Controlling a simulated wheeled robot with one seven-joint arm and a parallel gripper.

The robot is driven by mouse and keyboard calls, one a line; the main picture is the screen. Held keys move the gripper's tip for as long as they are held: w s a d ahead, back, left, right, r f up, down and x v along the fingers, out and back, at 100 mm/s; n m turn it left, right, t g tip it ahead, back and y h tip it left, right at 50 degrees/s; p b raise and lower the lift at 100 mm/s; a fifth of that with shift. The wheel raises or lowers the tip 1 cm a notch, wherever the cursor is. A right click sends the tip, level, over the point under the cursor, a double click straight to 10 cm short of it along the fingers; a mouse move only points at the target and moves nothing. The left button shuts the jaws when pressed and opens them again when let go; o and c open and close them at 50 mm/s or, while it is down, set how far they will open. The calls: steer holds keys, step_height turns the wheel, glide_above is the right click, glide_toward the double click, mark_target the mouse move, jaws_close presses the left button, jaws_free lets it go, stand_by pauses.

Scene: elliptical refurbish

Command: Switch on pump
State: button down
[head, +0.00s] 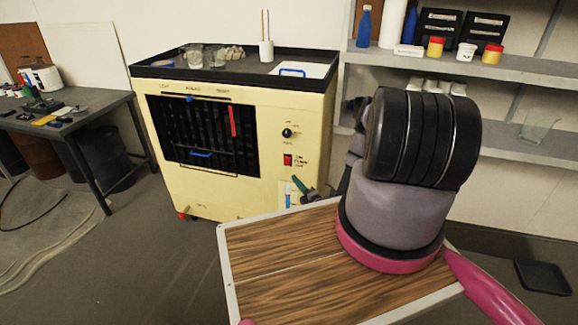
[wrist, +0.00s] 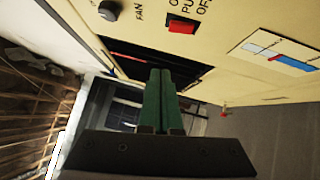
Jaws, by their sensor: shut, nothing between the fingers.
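The yellow cabinet (head: 230,190) carries a red rocker switch (head: 288,160) on its front, right of a dark grille. The red switch also shows in the wrist view (wrist: 182,27), beside partly cut-off lettering that seems to read "PU…" and "OFF". Whether it is on or off I cannot tell. My gripper (head: 297,181) is just below the switch in the head view. In the wrist view its green fingers (wrist: 160,74) are shut together and empty, pointing at the panel. They appear apart from the switch.
A black knob (head: 287,133) marked "FAN" in the wrist view sits above the switch. A blue gauge (head: 288,198) is below it. The black tray top (head: 240,63) holds glassware. A workbench (head: 62,108) stands left and shelves (head: 510,68) right.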

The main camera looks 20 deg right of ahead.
steer(key=shift+s+d+f+m+h, duration=0.1)
steer(key=shift+s+f+m+h, duration=0.2)
steer(key=shift+f, duration=0.15)
steer(key=shift+s+d+f+m+h, duration=0.1)
steer(key=shift+s+f+m+h, duration=0.15)
steer(key=shift+f, duration=0.2)
glide_toward(284, 159)
steer(key=w+a, duration=0.2)
steer(key=a, duration=0.1)
steer(key=shift+w+d+r, duration=0.2)
steer(key=shift+w+d, duration=0.35)
steer(key=shift+w, duration=0.3)
steer(key=shift+w+d+r, duration=0.25)
steer(key=shift+w+d, duration=0.25)
steer(key=shift+w, duration=0.35)
